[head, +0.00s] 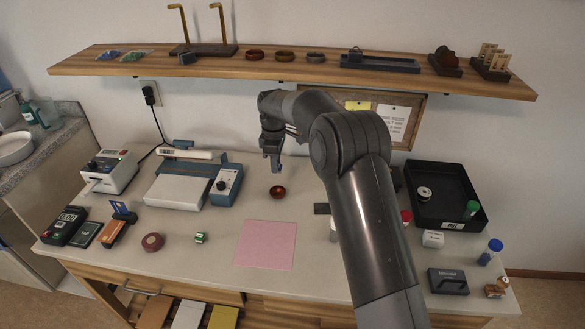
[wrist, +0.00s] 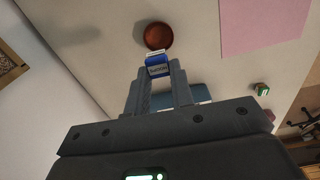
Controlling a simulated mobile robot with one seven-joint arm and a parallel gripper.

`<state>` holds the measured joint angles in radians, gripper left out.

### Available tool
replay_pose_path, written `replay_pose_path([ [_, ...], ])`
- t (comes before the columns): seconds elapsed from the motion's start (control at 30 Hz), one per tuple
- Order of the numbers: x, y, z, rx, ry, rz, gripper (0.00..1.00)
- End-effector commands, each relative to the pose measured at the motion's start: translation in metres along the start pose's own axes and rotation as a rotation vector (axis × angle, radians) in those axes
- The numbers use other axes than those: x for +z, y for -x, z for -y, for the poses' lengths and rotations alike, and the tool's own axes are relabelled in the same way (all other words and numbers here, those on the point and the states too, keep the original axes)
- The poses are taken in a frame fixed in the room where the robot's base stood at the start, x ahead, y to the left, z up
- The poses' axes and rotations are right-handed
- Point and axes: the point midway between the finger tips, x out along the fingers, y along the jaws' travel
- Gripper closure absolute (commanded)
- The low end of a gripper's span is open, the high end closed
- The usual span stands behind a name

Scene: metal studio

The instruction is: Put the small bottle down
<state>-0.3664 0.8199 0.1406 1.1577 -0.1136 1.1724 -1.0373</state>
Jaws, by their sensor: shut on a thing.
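My gripper (head: 275,165) hangs above the table, over the back of the small red-brown bowl (head: 277,192). In the wrist view my gripper (wrist: 158,76) is shut on a small blue thing with a white end and a printed label, which I take as the small bottle (wrist: 158,65). In the head view only a small bluish bit of it shows between the fingertips. It is held in the air, apart from the bowl, which also shows just beyond it in the wrist view (wrist: 158,36).
A pink sheet (head: 265,245) lies in front of the bowl. A blue-white device (head: 195,182) stands to the left. A black tray (head: 440,190) stands at the right, with a blue-capped bottle (head: 490,252) near it. A wooden shelf (head: 300,71) runs above. Bare table surrounds the bowl.

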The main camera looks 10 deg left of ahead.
Motion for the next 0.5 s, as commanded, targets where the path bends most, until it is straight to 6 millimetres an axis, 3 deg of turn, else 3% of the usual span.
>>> replay_pose_path([
  [0.23,-0.006,-0.01,-0.003,-0.001,0.029,-0.001,1.0],
  [0.5,-0.006,-0.04,-0.002,-0.002,0.027,-0.001,1.0],
])
